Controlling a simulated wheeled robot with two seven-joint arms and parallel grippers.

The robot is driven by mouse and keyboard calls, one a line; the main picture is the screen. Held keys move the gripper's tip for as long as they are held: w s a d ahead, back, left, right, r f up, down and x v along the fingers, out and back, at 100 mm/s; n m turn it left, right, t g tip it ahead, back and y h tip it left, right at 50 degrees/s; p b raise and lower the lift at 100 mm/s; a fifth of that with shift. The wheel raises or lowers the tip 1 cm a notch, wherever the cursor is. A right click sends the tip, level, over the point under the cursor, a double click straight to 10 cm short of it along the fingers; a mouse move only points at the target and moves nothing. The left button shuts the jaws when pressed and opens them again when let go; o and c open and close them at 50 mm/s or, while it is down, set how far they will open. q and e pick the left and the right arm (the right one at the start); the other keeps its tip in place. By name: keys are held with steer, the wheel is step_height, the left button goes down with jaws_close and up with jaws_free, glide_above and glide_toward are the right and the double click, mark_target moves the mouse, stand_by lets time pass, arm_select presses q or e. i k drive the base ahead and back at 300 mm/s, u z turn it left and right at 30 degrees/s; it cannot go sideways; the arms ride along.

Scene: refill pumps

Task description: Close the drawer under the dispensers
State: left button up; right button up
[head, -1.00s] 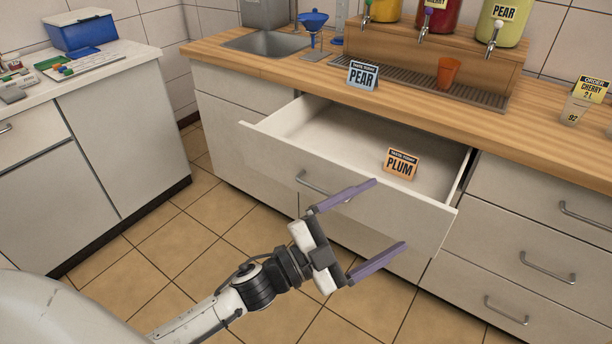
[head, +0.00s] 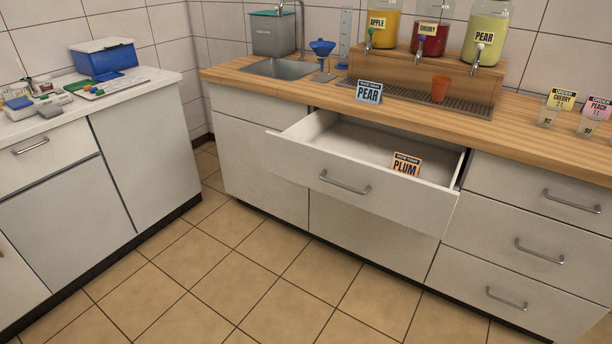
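The drawer (head: 352,195) under the dispensers is pulled open, with a silver bar handle (head: 344,184) on its white front. Inside it an orange PLUM sign (head: 406,165) stands near the right side. The dispensers stand on a wooden stand above: a yellow APPLE jar (head: 381,28), a red CHERRY jar (head: 428,40) and a green PEAR jar (head: 486,42). Neither of my grippers shows in the head view.
A blue PEAR sign (head: 369,92) stands on the wooden counter (head: 290,90) above the drawer, and an orange cup (head: 440,89) on the drip grate. A side counter (head: 150,85) stands at the left. The tiled floor (head: 250,275) before the drawer is clear.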

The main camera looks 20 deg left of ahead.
mark_target(343, 158)
steer(key=u, duration=0.9)
steer(key=i, duration=1.8)
steer(key=z, duration=2.2)
steer(key=k, duration=0.85)
steer(key=u, duration=1)
